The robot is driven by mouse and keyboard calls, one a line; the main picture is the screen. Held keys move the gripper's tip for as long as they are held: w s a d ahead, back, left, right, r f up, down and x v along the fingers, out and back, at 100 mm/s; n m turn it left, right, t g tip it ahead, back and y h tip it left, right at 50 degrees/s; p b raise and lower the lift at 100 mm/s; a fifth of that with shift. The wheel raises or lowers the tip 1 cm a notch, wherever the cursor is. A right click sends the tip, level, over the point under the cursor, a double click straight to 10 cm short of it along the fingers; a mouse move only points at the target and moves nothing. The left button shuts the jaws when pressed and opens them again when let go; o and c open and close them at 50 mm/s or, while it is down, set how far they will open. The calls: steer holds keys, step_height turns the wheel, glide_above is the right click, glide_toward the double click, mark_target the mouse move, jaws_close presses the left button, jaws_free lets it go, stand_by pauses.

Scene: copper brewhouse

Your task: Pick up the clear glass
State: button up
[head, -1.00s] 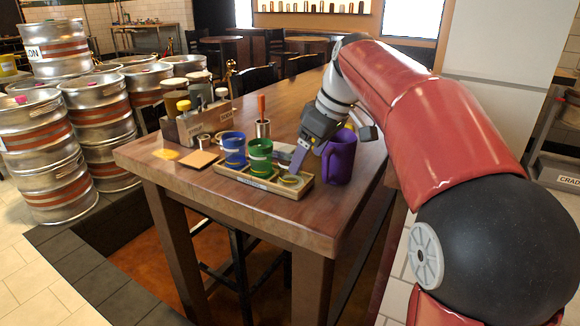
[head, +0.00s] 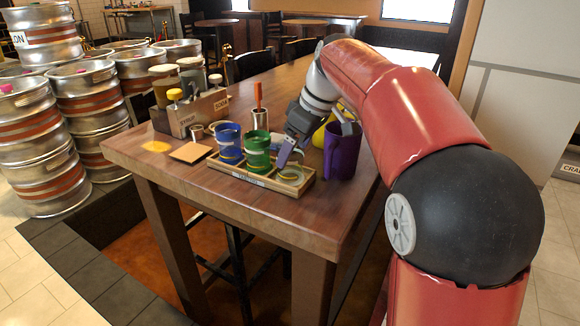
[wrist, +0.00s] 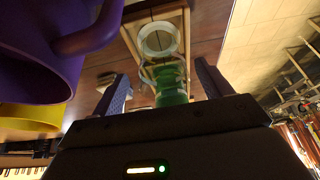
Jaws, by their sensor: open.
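The clear glass (head: 291,174) stands in the right-hand compartment of a wooden tray (head: 250,181) on the table; my gripper partly covers it. In the wrist view a pale round rim, likely this glass (wrist: 158,40), shows ahead between the fingers. My gripper (head: 285,155) is open, tilted downward, just above and beside the glass. In the wrist view its two fingers (wrist: 160,78) stand apart with nothing clearly held. A green cup (head: 258,153) is in the tray's middle, and a blue cup (head: 230,144) is at its left.
A purple mug (head: 341,152) stands close to the right of my gripper, with a yellow vessel (head: 320,134) behind it. The front right of the tabletop is clear.

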steer(key=x, duration=0.3)
steer(key=shift+s+a+f, duration=0.1)
steer(key=shift+s+f, duration=0.1)
steer(key=shift+f, duration=0.1)
steer(key=c, duration=1.1)
steer(key=shift+c, duration=0.2)
steer(key=shift+r, duration=0.1)
step_height(320, 180, up, 20)
steer(key=p, duration=0.2)
